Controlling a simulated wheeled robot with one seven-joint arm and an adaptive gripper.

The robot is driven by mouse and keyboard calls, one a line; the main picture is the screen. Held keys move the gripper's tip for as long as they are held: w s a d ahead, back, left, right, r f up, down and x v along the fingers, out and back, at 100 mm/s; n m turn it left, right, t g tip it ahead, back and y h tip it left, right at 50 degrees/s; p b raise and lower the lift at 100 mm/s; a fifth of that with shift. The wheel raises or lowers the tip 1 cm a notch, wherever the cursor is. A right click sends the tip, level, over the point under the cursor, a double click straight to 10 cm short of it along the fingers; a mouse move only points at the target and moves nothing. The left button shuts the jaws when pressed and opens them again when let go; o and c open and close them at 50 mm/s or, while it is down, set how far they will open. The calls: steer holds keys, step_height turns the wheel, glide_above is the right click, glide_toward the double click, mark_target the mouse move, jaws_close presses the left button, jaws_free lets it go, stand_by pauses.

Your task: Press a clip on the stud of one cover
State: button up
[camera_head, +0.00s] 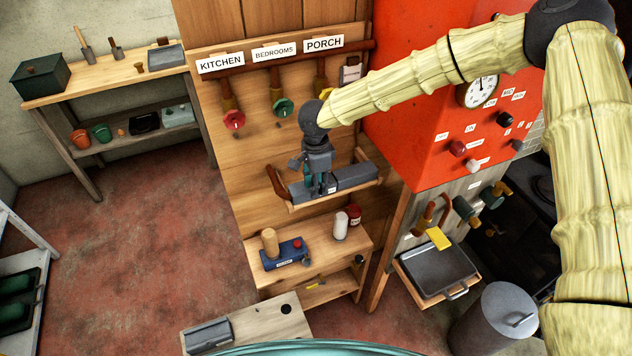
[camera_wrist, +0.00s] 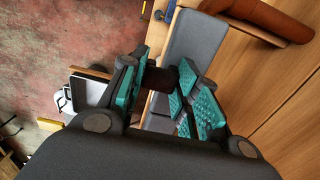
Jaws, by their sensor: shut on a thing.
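Two grey boxes (camera_head: 357,176), which look like the covers, sit on a wooden ledge on the plank wall. One long grey face also shows in the wrist view (camera_wrist: 195,45). My gripper (camera_head: 320,188) points down at the left part of this grey row. In the wrist view its teal pads (camera_wrist: 163,88) are shut on a short dark brown piece (camera_wrist: 159,79). I cannot tell whether this piece is a clip or a stud. My fingers hide the cover just below them, and no stud is clearly visible.
Red, green and yellow valves (camera_head: 283,107) hang above under room signs. A small wooden shelf (camera_head: 340,258) below holds a blue box (camera_head: 283,256) and a white cylinder (camera_head: 341,225). A red cabinet (camera_head: 415,110) with a gauge stands close on the right.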

steer(key=shift+f, duration=0.15)
steer(key=o, duration=1.2)
step_height(320, 180, up, 16)
steer(key=p, duration=0.3)
steer(key=shift+p, duration=0.4)
steer(key=shift+a+f, duration=0.1)
